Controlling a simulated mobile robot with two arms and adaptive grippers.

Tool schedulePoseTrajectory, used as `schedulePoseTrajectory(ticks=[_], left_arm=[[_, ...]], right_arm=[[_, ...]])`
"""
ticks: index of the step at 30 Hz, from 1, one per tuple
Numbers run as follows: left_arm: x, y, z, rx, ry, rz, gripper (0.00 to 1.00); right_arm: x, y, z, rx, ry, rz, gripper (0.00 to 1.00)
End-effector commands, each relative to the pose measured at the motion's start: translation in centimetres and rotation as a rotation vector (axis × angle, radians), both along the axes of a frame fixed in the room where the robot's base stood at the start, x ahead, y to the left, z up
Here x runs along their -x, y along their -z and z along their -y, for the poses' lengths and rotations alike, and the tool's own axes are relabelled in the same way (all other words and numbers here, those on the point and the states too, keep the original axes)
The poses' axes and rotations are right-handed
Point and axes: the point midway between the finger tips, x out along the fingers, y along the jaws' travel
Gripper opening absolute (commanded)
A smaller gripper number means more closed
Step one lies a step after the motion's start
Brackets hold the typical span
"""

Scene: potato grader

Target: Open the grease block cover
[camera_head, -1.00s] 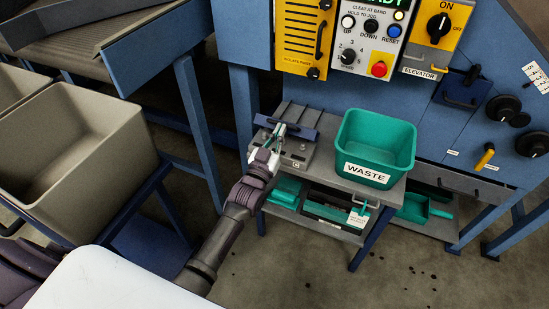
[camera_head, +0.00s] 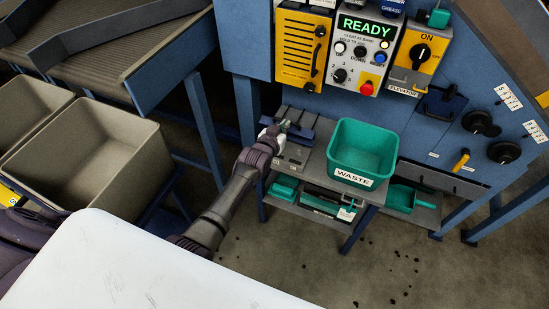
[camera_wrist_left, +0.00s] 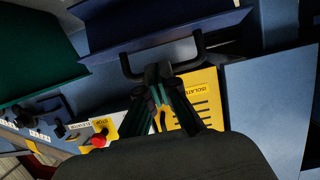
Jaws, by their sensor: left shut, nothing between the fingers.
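A dark blue plate (camera_head: 301,131) stands at the back of the grey block on the small bench; it appears to be the cover, though I cannot read a label naming it. In the left wrist view the blue plate (camera_wrist_left: 170,35) carries a black U-shaped handle (camera_wrist_left: 128,66). My left gripper (camera_head: 284,126) is at the plate, its fingers shut with nothing between them. In the left wrist view the fingertips (camera_wrist_left: 160,72) overlap the middle of the handle; I cannot tell whether they touch it. My right gripper is out of view.
The green WASTE bin (camera_head: 361,150) stands on the bench right of the block. Above are the control panel (camera_head: 357,55) showing READY and the yellow isolator box (camera_head: 300,48). Beige crates (camera_head: 90,150) stand at left. A blue flap (camera_head: 443,103) is on the machine at right.

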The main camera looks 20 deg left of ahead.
Motion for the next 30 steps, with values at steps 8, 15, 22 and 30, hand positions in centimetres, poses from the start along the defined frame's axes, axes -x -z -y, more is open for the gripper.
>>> schedulePoseTrajectory(ticks=[8,15,22,30], left_arm=[[-3.4,-1.6,0.2,-0.010,0.001,-0.257,0.00],[-5.6,-1.0,0.2,-0.015,0.000,-0.446,0.00],[-6.5,-0.7,0.3,-0.018,0.000,-0.509,0.00],[-6.9,-0.7,0.3,-0.018,0.000,-0.509,0.00]], right_arm=[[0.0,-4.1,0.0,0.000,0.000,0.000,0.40],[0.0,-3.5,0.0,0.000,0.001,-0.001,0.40],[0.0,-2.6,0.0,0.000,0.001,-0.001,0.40],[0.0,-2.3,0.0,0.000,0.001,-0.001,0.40]])
